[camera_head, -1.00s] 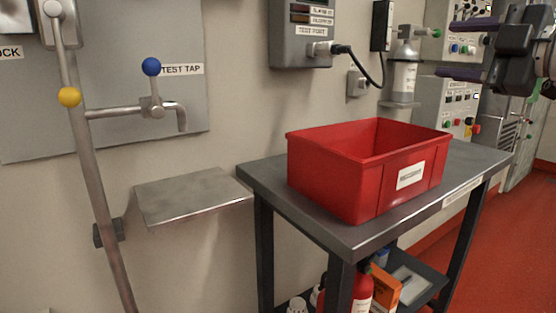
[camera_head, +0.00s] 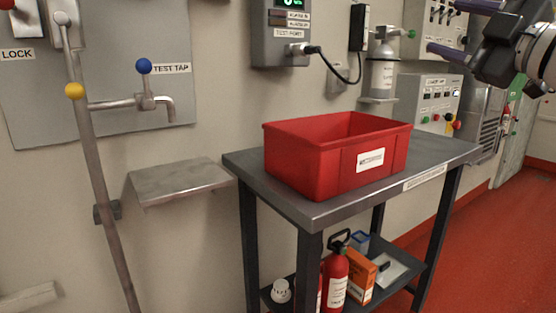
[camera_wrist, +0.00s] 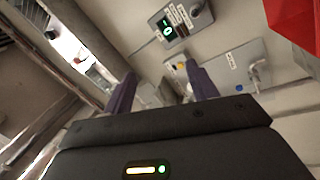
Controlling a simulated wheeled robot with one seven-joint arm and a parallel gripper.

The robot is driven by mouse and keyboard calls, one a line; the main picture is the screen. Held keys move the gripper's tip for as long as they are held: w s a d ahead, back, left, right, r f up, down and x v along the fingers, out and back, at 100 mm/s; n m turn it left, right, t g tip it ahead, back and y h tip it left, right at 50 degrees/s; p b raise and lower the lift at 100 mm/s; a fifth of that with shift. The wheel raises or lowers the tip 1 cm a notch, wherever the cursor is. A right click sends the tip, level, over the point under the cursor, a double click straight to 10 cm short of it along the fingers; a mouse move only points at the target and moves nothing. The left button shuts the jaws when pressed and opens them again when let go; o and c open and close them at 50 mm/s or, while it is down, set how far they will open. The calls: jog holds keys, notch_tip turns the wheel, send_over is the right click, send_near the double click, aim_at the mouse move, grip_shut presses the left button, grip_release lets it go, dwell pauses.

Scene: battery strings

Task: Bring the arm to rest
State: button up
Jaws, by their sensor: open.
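My gripper (camera_head: 458,29) is at the top right of the head view, raised above the right end of the metal table. Its two purple fingers point left and stand apart with nothing between them. The wrist view shows the same open gripper (camera_wrist: 160,90), its fingers spread and empty, with the wall and its panels beyond. Part of my arm runs out of the head view at the right edge.
A red bin (camera_head: 335,157) stands on the metal table (camera_head: 437,152). A fire extinguisher (camera_head: 335,278) and an orange box (camera_head: 361,277) are on its lower shelf. A metal wall shelf (camera_head: 178,181) juts out at left. Red floor (camera_head: 480,255) at right is clear.

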jog(key=s+a+f+m+g+h, duration=0.1)
jog(key=s+f+m+g+h, duration=0.1)
jog(key=f+m+h, duration=0.75)
jog(key=s+f+m+g+h, duration=0.25)
jog(key=f+m+h, duration=0.25)
jog(key=f+m, duration=0.85)
jog(key=s+a+f+n+g+y, duration=0.1)
jog(key=s+a+f+g, duration=0.1)
jog(key=f, duration=0.6)
jog(key=s+a+f+n+g+y, duration=0.2)
jog(key=s+a+f+g, duration=0.1)
jog(key=s+a+f, duration=0.2)
jog(key=s+a+f+n+g+y, duration=0.1)
jog(key=s+a+f+g+y, duration=0.1)
jog(key=s+f, duration=0.4)
notch_tip(320, 180, down, 5)
jog(key=shift+s+a+g, duration=0.4)
jog(key=shift+a+g, duration=0.35)
jog(key=shift+a, duration=0.25)
